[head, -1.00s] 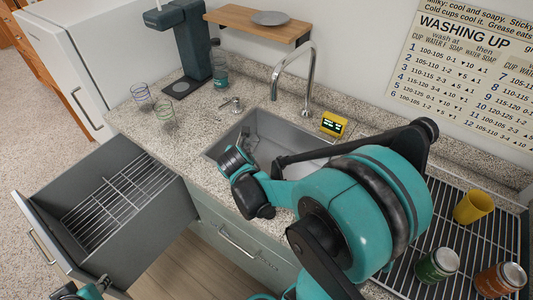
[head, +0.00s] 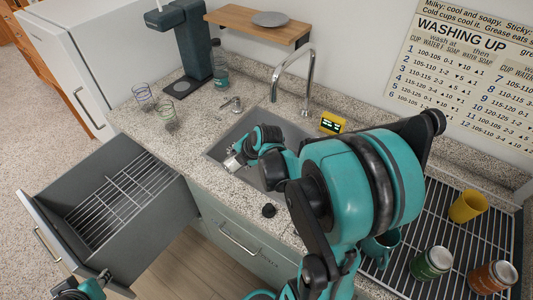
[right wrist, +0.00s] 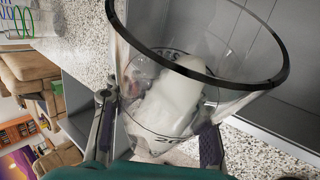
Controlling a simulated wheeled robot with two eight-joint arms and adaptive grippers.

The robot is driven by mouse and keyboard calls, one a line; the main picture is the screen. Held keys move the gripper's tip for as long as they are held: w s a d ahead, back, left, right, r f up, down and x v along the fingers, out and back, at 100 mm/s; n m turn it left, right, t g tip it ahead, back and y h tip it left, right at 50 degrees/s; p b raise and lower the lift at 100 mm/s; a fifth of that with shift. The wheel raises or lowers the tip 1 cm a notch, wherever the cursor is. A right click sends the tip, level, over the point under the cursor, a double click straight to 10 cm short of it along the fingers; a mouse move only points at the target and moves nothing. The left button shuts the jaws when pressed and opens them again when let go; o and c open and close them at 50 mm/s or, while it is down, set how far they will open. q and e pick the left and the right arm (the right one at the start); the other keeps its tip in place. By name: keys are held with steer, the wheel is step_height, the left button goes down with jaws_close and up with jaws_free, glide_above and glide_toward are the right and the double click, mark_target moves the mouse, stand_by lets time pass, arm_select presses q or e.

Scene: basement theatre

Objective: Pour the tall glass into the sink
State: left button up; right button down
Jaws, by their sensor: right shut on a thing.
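The tall glass (right wrist: 165,120) is clear with a dark rim and has whitish contents inside. In the right wrist view it sits between the two fingers of my right gripper (right wrist: 158,125), which is shut on it. In the head view my right gripper (head: 246,150) is over the left part of the grey sink (head: 290,130), and only a small pale part of the glass (head: 235,161) shows. The glass looks tilted; I cannot tell whether anything runs out. My left gripper (head: 85,290) is low at the bottom left beside the open drawer, its fingers unclear.
The faucet (head: 312,75) and a yellow timer (head: 333,123) stand behind the sink. Two clear glasses (head: 166,110) stand on the left counter. A wire rack (head: 445,225) on the right holds a yellow cup (head: 467,207), cans and a teal mug (head: 381,248). An open drawer (head: 110,160) juts out left.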

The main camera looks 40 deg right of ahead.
steer(key=shift+a+r+y+p, duration=0.1)
steer(key=shift+r+y+p, duration=0.2)
steer(key=shift+r, duration=0.4)
steer(key=shift+f, duration=0.15)
steer(key=shift+d+m+y+b, duration=0.4)
steer(key=shift+y+b, duration=0.25)
steer(key=shift+y, duration=0.15)
steer(key=shift+f+m+y+b, duration=0.15)
steer(key=shift+m+y+b, duration=0.25)
steer(key=shift+y+b, duration=0.7)
stand_by(0.4)
steer(key=shift+a, duration=0.1)
